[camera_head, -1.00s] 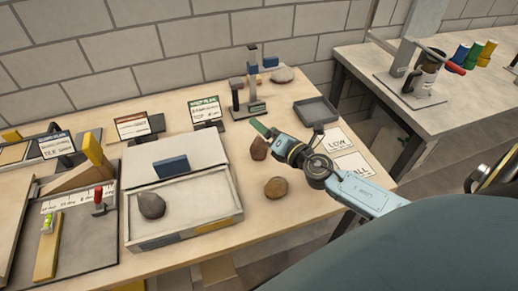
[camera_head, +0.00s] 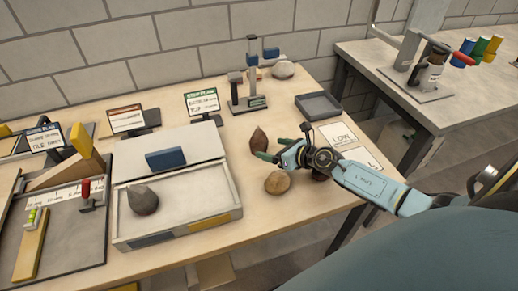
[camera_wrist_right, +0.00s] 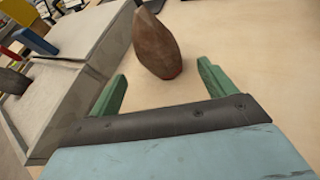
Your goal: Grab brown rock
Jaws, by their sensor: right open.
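A dark brown, pointed rock (camera_head: 258,140) stands on the table to the right of the sand tray. It also shows in the right wrist view (camera_wrist_right: 157,45), just beyond the gap between my fingertips. A rounder, lighter brown rock (camera_head: 277,183) lies nearer to me, below my right gripper in the head view. My right gripper (camera_head: 268,157) is open and empty, its green fingers pointing left, close to the pointed rock. In the right wrist view the fingers (camera_wrist_right: 162,72) are spread apart. My left gripper is not in view.
The sand tray (camera_head: 228,205) holds a grey rock (camera_head: 143,200). A dark rock (camera_head: 319,175) is partly hidden by my right wrist. An empty dark tray (camera_head: 318,105), a white card (camera_head: 340,135) and a small stand (camera_head: 250,80) are behind. Bare table lies around the pointed rock.

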